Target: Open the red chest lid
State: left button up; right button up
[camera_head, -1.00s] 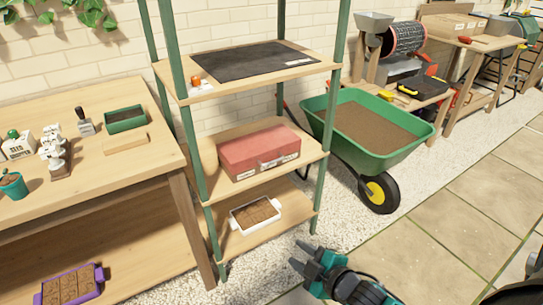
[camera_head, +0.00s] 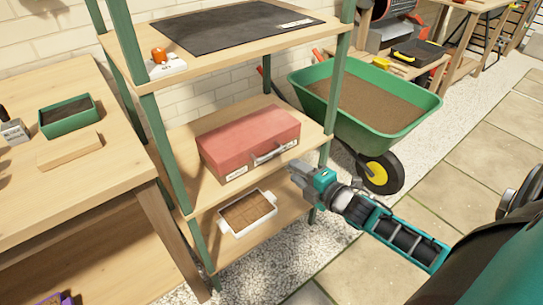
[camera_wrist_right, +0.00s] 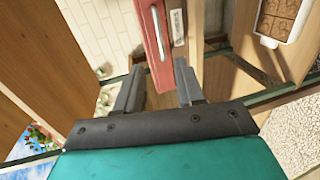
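The red chest (camera_head: 248,140) sits on the middle shelf of the green-posted rack, its lid closed. A grey handle (camera_head: 274,153) and a white label are on its front. My right gripper (camera_head: 296,174) is in front of the shelf, just below and right of the chest's front in the head view. In the right wrist view the two fingers (camera_wrist_right: 158,92) are apart with nothing between them, and the chest's front (camera_wrist_right: 153,35) with its handle (camera_wrist_right: 156,33) lies ahead, beyond the fingertips. My left gripper is not in view.
A white tray of brown soil blocks (camera_head: 247,212) is on the lower shelf (camera_head: 275,228). A black mat (camera_head: 235,40) and an orange-topped item (camera_head: 160,60) are on the top shelf. A green wheelbarrow (camera_head: 365,105) stands right of the rack, a wooden bench (camera_head: 60,190) left.

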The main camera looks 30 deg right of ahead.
jog(key=b, duration=0.3)
send_near(254, 140)
notch_tip(254, 140, down, 4)
jog(key=w+d, duration=0.1)
jog(key=shift+x, duration=1.05)
jog(key=shift+d, duration=0.1)
jog(key=c, duration=0.7)
grip_shut()
